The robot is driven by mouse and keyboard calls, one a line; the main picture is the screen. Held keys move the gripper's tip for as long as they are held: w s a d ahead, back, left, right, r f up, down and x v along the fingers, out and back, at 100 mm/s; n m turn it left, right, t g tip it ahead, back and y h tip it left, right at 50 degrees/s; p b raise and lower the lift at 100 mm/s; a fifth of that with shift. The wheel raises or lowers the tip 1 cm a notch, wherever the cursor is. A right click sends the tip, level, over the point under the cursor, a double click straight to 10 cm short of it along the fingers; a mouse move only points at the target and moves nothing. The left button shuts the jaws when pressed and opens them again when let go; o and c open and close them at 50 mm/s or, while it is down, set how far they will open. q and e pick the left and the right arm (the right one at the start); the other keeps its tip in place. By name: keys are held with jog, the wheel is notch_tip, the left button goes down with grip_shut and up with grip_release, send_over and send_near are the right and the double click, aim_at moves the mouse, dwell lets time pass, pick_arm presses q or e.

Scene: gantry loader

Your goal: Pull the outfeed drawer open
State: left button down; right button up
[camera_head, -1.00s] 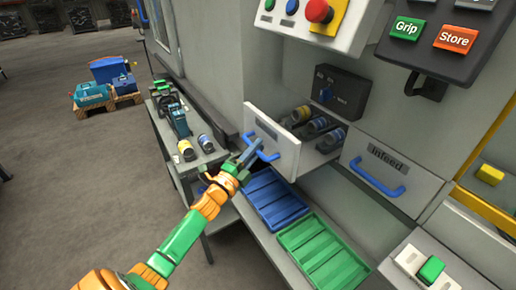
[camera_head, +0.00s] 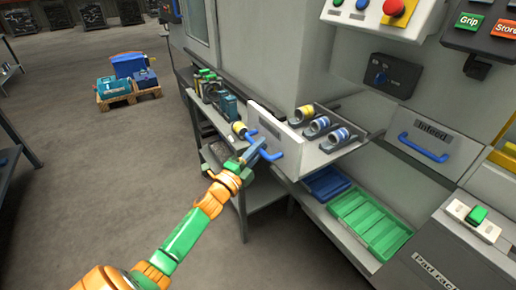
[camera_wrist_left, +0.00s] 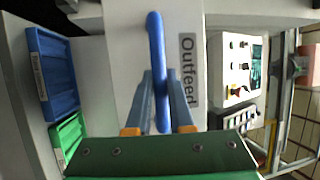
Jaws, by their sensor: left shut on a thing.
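The outfeed drawer (camera_head: 278,140) stands out from the machine's front, pulled open, with several cylindrical parts with yellow or blue bands (camera_head: 318,126) lying in it. Its white front panel carries a blue bar handle (camera_head: 266,146). In the left wrist view the "Outfeed" label (camera_wrist_left: 188,72) is on the panel beside the blue handle (camera_wrist_left: 156,50). My left gripper (camera_head: 256,152) is shut on the handle; in the left wrist view its two fingers (camera_wrist_left: 160,100) lie on either side of the bar. My right gripper is not in view.
The closed infeed drawer (camera_head: 430,140) is to the right. A blue tray (camera_head: 326,182) and a green tray (camera_head: 370,222) lie on the shelf below. A side bench (camera_head: 214,112) with tools stands behind the drawer's left.

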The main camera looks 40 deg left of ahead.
pick_arm(q)
jog(key=shift+s+a, duration=0.15)
jog(key=shift+s, duration=0.25)
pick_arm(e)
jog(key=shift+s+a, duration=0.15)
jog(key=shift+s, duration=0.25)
pick_arm(q)
jog(key=c, duration=0.8)
grip_release()
jog(key=shift+w, duration=0.1)
jog(key=s+f, duration=0.1)
jog(key=s, duration=0.6)
jog(key=shift+b, duration=0.3)
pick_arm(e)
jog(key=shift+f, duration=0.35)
pick_arm(q)
jog(key=shift+f, duration=0.2)
